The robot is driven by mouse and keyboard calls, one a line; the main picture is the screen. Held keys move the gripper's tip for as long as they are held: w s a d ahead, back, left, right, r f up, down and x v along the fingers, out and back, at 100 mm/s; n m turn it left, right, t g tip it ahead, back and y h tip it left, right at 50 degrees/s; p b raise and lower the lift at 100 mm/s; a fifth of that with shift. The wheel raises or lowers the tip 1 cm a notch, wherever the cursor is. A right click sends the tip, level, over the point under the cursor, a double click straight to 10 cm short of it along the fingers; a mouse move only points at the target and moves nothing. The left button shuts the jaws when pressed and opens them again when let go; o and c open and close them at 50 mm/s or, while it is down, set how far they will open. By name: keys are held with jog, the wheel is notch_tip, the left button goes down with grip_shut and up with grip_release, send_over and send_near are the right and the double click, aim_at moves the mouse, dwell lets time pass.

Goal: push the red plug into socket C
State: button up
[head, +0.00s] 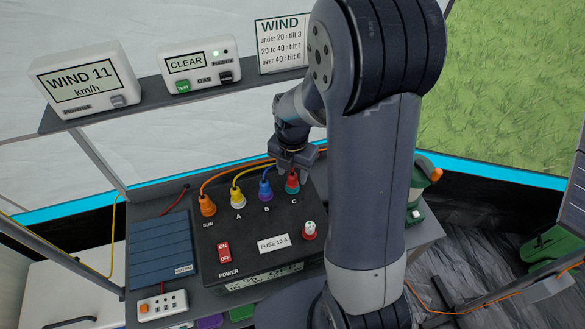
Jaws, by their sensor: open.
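The red plug (292,183) stands upright at socket C on the black power box (210,262), just above the printed letter C. I cannot tell how deep it sits, and the socket itself is hidden under it. My gripper (293,170) is open, right at the top of the red plug, with its fingers partly hidden by my arm. I cannot tell whether the fingers touch the plug.
Blue (265,190), yellow (238,197) and orange (207,205) plugs with cables stand in a row to the left. A red power switch (224,252) and a fuse knob (309,230) are on the box front. A shelf (140,105) with displays runs behind. A green lantern (424,180) stands right.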

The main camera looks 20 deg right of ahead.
notch_tip(320, 180, up, 11)
jog(key=shift+b, duration=0.4)
jog(key=shift+f, duration=0.15)
notch_tip(320, 180, down, 11)
jog(key=shift+r+p, duration=0.15)
jog(key=shift+p, duration=0.25)
jog(key=shift+r+p, duration=0.3)
jog(key=shift+r, duration=0.05)
jog(key=shift+f, duration=0.15)
